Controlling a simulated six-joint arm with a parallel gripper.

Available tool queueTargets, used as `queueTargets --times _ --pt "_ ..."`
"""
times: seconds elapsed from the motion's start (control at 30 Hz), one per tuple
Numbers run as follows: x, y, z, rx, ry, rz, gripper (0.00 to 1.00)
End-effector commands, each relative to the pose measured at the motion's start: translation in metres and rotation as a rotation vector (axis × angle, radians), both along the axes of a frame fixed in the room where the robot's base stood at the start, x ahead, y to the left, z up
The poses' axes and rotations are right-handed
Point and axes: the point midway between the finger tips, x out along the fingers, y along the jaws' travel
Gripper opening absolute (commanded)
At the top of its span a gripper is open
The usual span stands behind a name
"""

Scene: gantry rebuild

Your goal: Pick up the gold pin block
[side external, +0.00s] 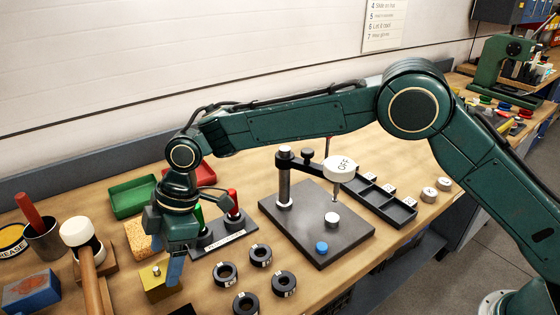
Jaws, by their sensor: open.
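The gold pin block (154,286) is a small yellow block with a pin on its top, on the wooden bench at the lower left of the side external view. My gripper (166,262) points down just above and beside it, with its jaws open and empty. A blue fingertip overlaps the block's right side in the picture and hides part of it. I cannot tell whether the fingertip touches the block.
Several dark rings (284,284) lie to the right. A mallet (84,240) and a sponge (137,238) are close on the left and behind. A black stand (222,240) with red and green handles is behind my gripper. A dark fixture plate (310,240) stands further right.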

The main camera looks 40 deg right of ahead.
Motion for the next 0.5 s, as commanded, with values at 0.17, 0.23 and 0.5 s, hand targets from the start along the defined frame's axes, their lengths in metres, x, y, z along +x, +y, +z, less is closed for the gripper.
queueTargets --times 0.17,0.23,0.5 --pt "0.000 0.001 -0.002 0.001 -0.001 0.001 0.71" --pt "0.000 0.002 -0.002 0.001 -0.001 0.001 0.71" --pt "0.000 0.011 -0.020 -0.001 0.001 0.001 0.71"
